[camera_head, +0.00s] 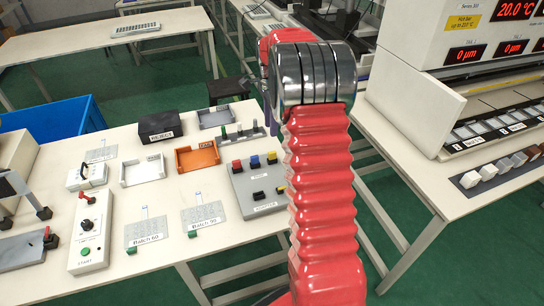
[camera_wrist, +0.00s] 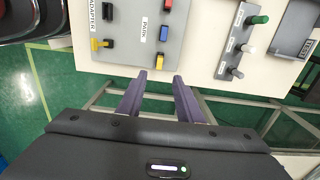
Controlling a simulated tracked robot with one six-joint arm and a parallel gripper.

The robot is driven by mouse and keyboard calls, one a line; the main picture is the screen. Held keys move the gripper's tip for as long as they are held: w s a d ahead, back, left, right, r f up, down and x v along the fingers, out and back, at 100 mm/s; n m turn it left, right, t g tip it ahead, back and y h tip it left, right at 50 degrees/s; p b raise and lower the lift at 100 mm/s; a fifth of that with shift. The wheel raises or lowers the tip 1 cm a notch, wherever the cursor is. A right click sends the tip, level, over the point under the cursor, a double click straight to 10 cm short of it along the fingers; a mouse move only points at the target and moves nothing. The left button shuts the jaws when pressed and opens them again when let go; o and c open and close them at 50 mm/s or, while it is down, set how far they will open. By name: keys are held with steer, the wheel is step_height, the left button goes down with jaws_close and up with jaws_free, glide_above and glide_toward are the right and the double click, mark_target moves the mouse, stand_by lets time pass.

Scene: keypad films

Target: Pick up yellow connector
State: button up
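A grey panel (camera_wrist: 130,28) carries two yellow parts in the wrist view. One is a yellow block (camera_wrist: 160,60) below a blue block (camera_wrist: 163,33) and a red block (camera_wrist: 167,5), beside the PARK label. The other is a yellow T-shaped piece (camera_wrist: 101,44) below black pieces, beside the ADAPTER label. In the head view the yellow block (camera_head: 271,157) shows on the panel, and the T-shaped piece is partly hidden by my arm. My gripper (camera_wrist: 160,76) is open and empty, its purple fingertips just short of the panel's near edge and the yellow block.
A rack with green and white pegs (camera_wrist: 236,72) stands right of the panel. An orange tray (camera_head: 198,157), a white tray (camera_head: 142,170) and a control box (camera_head: 90,232) share the white table (camera_head: 160,205). A machine bench (camera_head: 430,190) stands on the right, across a floor gap.

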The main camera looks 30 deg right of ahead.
glide_above(272, 152)
steer(key=f, duration=0.6)
steer(key=shift+a+f, duration=0.2)
steer(key=shift+f, duration=0.05)
steer(key=shift+d+f, duration=0.15)
steer(key=shift+f, duration=1.2)
steer(key=shift+d+f, duration=0.1)
steer(key=shift+f, duration=1.2)
steer(key=shift+c, duration=0.2)
jaws_close()
